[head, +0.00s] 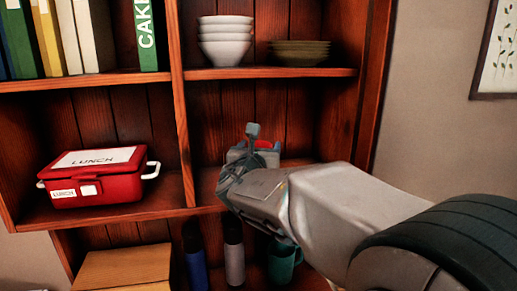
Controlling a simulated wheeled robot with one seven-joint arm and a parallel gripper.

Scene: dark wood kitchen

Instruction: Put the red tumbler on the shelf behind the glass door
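My gripper (262,147) is in the middle right compartment of the wooden shelf unit, reaching in from the lower right. A small patch of a red object (264,144), possibly the red tumbler, shows between or just behind the fingers. The rest of it is hidden by the gripper. I cannot tell whether the fingers are closed on it or whether it rests on the shelf board (207,192). No glass door can be made out.
White bowls (226,40) and dark plates (299,53) are stacked on the board above. A red lunch box (98,176) fills the left compartment. An upright divider (181,110) is left of my gripper.

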